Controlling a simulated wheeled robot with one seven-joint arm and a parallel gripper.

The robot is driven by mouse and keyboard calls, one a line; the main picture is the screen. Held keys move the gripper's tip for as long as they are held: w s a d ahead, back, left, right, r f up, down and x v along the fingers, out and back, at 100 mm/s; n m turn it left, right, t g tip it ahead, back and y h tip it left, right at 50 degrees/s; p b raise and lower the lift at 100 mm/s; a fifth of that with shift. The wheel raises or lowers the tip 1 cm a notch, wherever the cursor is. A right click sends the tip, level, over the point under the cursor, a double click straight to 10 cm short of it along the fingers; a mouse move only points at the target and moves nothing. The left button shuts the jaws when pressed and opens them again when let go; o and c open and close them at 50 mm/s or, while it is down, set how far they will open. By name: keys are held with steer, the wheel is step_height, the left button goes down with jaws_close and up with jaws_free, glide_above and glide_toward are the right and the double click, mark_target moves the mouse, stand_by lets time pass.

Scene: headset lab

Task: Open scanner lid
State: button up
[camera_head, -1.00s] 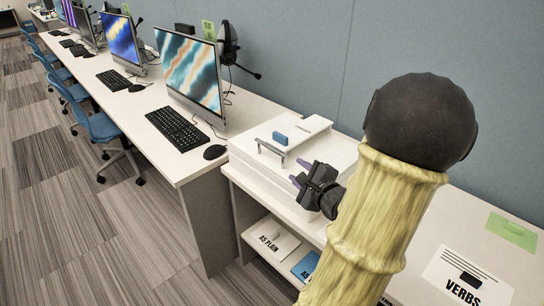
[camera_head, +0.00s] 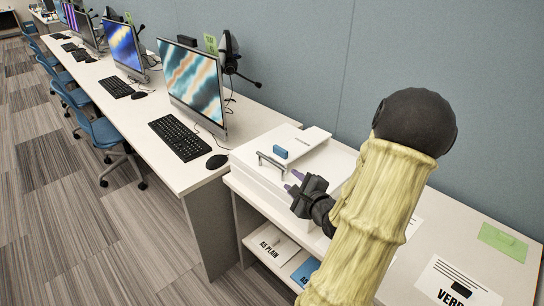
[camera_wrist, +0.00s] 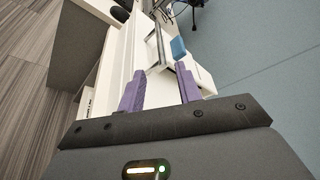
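My gripper (camera_head: 291,182) is at the scanner's front side, just short of the handle. In the wrist view my purple fingers (camera_wrist: 160,85) are spread with nothing between them. The handle (camera_wrist: 161,47) and blue block (camera_wrist: 178,47) show just beyond the fingertips. My arm hides the scanner's right part.
A desk with a monitor (camera_head: 196,85), keyboard (camera_head: 180,138) and mouse (camera_head: 217,161) adjoins on the left. The shelf below holds a sheet marked "AS PLAIN" (camera_head: 272,242) and a blue one (camera_head: 306,270). A "VERBS" sheet (camera_head: 440,285) and green card (camera_head: 503,241) lie at right.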

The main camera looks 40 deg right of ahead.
mark_target(272, 163)
steer(key=x, duration=1.4)
steer(key=shift+w+d+f+b, duration=0.15)
steer(key=shift+w+f+b, duration=0.1)
steer(key=shift+w+b, duration=0.1)
jaws_close()
